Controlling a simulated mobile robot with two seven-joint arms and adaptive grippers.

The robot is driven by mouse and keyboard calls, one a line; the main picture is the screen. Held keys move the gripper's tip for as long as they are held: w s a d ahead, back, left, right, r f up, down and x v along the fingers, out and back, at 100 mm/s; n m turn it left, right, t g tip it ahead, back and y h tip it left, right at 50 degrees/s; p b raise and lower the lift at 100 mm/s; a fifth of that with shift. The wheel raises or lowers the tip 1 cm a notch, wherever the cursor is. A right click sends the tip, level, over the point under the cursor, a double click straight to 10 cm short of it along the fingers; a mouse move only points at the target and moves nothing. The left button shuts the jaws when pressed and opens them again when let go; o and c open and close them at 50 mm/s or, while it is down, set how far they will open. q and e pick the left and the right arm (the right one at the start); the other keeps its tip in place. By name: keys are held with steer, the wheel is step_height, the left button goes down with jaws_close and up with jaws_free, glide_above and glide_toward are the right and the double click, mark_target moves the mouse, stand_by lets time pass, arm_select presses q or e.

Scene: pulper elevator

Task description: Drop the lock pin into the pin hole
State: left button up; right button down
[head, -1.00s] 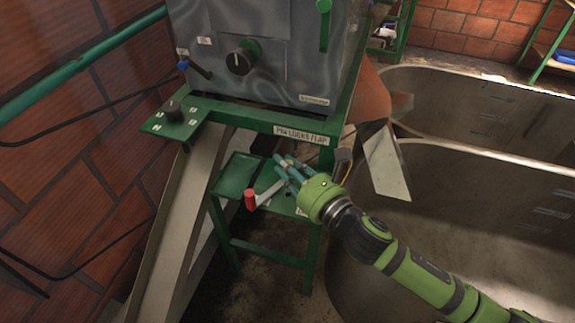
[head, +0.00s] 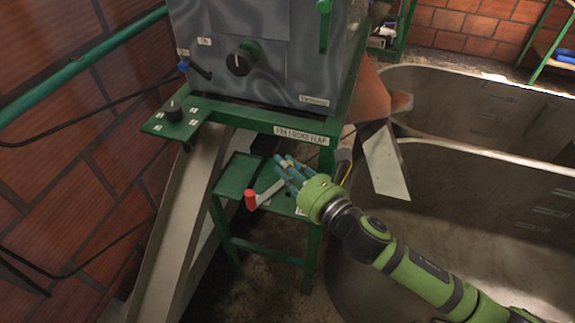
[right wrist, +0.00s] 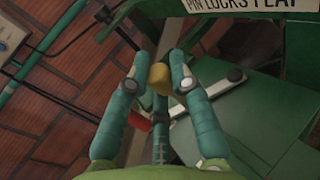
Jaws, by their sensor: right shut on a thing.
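My right gripper (head: 284,168) is beside the front of the green stand, just below the white "PIN LOCKS FLAP" label (head: 301,135). Its teal fingers are shut on a small yellow piece, which appears to be the head of the lock pin (right wrist: 160,78). The pin's lower part is hidden by the fingers. I cannot make out the pin hole in either view. My left gripper is not in view.
A lever with a red grip (head: 250,199) lies over the small green table (head: 237,173) below the gripper. A grey machine (head: 270,50) with a black knob stands above. A large metal tub (head: 470,200) is on the right, with a brick wall on the left.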

mark_target(288, 192)
stand_by(0.5)
steer(key=shift+f+b, duration=1.35)
steer(key=shift+f, duration=0.6)
steer(key=c, duration=1)
jaws_free()
steer(key=shift+f, duration=0.1)
steer(key=shift+s, duration=0.1)
steer(key=shift+s+d+f, duration=0.1)
steer(key=shift+s+d, duration=0.05)
steer(key=v, duration=1.1)
steer(key=shift+s+d+r, duration=0.15)
steer(key=shift+r, duration=0.15)
